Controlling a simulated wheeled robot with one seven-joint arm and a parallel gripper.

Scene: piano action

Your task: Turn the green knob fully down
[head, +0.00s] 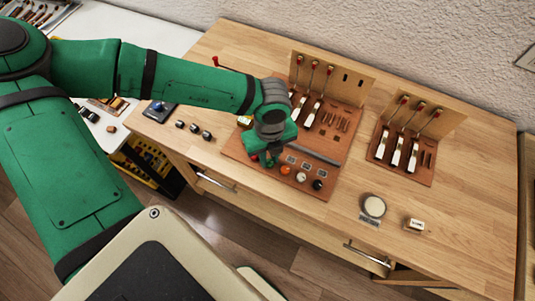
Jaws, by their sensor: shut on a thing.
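A row of knobs runs along the front edge of the brown action board (243,153) on the wooden bench. The green knob (270,163) shows just below the end of my arm, partly hidden by it. My gripper (268,156) points down and is shut on the green knob. The fingertips are small and mostly covered by the green wrist, so the knob's exact angle cannot be read.
A red knob (254,157) is close on the left; orange (285,170), white (301,177) and black (318,184) knobs are on the right. Hammers stand behind. A second board (380,154) lies right.

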